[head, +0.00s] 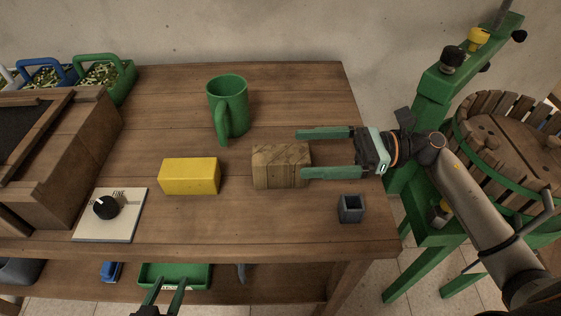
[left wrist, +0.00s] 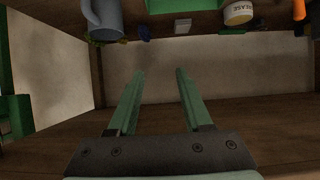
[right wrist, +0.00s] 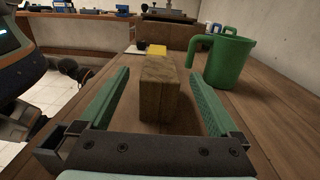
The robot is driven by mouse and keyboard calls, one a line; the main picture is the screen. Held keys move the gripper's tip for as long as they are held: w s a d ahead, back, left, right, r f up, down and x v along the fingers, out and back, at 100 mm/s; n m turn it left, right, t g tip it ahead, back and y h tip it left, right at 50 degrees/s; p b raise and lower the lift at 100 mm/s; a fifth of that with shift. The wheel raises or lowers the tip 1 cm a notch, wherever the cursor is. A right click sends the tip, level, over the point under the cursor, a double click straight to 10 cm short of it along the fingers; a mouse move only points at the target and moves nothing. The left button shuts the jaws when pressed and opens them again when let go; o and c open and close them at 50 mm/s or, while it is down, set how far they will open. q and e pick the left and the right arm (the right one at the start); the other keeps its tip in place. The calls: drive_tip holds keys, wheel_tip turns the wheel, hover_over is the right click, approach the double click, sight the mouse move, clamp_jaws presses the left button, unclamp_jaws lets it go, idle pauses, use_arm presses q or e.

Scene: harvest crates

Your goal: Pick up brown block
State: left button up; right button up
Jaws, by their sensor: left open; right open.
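The brown block (head: 281,168) is a wooden cuboid on the table, between a yellow block and my right gripper. My right gripper (head: 299,153) is open, with its fingertips at the block's right end. In the right wrist view the brown block (right wrist: 160,88) stands ahead, between the two open fingers (right wrist: 160,83), with nothing gripped. My left gripper (head: 168,290) is low at the front edge of the table in the head view. In the left wrist view its fingers (left wrist: 157,72) are apart and empty.
A yellow block (head: 190,177) lies left of the brown block. A green mug (head: 230,105) stands behind. A small dark square cup (head: 351,209) sits near the right front corner. A dial plate (head: 112,228) and wooden crate (head: 75,150) are at left. A green stand (head: 432,110) is at right.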

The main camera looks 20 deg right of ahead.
sight(281, 153)
drive_tip(key=x, duration=0.5)
drive_tip(key=shift+w+a+p, duration=0.1)
drive_tip(key=shift+a+p, duration=0.25)
use_arm(q)
drive_tip(key=s+f+g, duration=0.1)
drive_tip(key=f, duration=0.1)
drive_tip(key=s+f+g, duration=0.1)
drive_tip(key=shift+s+f, duration=0.35)
use_arm(e)
drive_tip(key=shift+a+f, duration=0.1)
drive_tip(key=c, duration=1)
use_arm(q)
drive_tip(key=shift+w+d+r, duration=0.1)
drive_tip(key=shift+w+r, duration=0.15)
drive_tip(key=shift+r, duration=0.05)
use_arm(e)
clamp_jaws()
